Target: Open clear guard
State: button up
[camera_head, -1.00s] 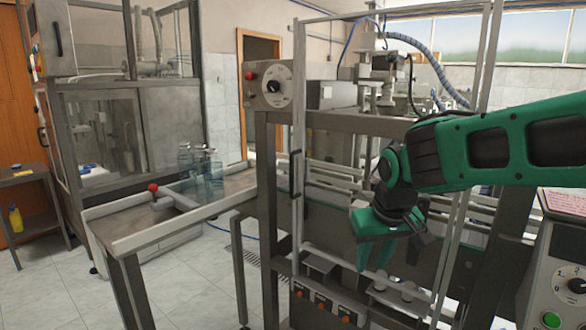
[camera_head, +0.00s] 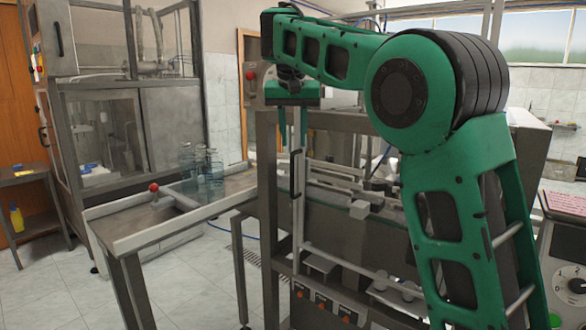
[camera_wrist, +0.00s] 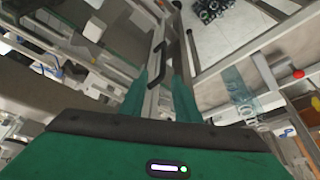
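The clear guard (camera_head: 298,215) is a tall framed transparent panel on the front of the machine. Its left frame post carries a vertical dark handle (camera_head: 295,174). My gripper (camera_head: 293,145) points down in front of this post, just above the handle, its fingers apart on either side of the post in the picture. In the wrist view the fingers of my gripper (camera_wrist: 162,78) are open, with a frame bar seen between them. I cannot tell whether they touch it. My arm hides much of the guard's upper and right part.
To the left is a conveyor table (camera_head: 150,220) with clear bottles (camera_head: 205,165) and a red knob (camera_head: 153,187). A control panel (camera_head: 565,270) stands at the right. Floor at front left is clear.

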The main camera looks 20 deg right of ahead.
aim_at(293, 158)
jog(key=x, duration=1)
jog(key=shift+w+a+f, duration=0.2)
jog(key=shift+w+a, duration=0.05)
grip_shut()
